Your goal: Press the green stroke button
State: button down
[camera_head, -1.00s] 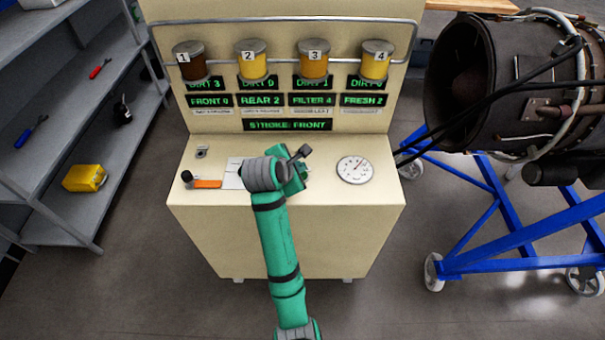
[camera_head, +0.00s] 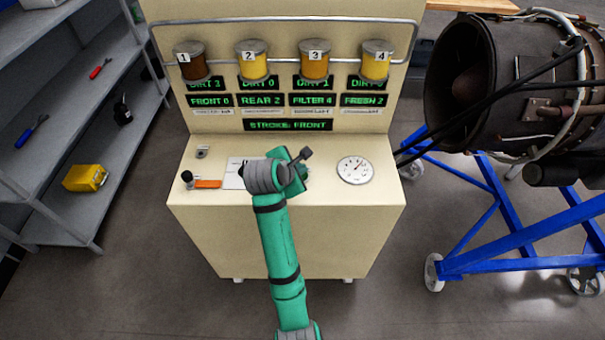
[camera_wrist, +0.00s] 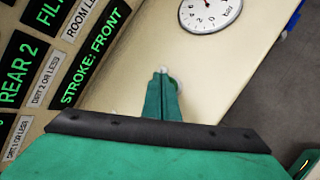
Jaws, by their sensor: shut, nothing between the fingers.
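My gripper (camera_wrist: 163,78) is shut and empty in the wrist view. Its green fingertips are over the cream top of the console, left of the dial gauge. A pale round rim (camera_wrist: 176,84) shows just beside the fingertips. I cannot tell whether they touch it. No green button shows in either view; the fingers or arm may hide it. In the head view my green arm (camera_head: 278,240) reaches over the console's front edge and hides the fingertips. The stroke display (camera_head: 288,125) reads "STROKE: FRONT".
The cream console (camera_head: 290,235) carries a dial gauge (camera_head: 355,170), an orange-handled lever (camera_head: 207,184) at left and several numbered jars under a pipe rail. Shelves (camera_head: 70,130) stand left. A turbine (camera_head: 540,90) on a blue stand (camera_head: 510,240) is at right.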

jog(key=shift+f, duration=0.5)
dwell(0.5)
jog(key=shift+r, duration=0.9)
jog(key=shift+r, duration=2.5)
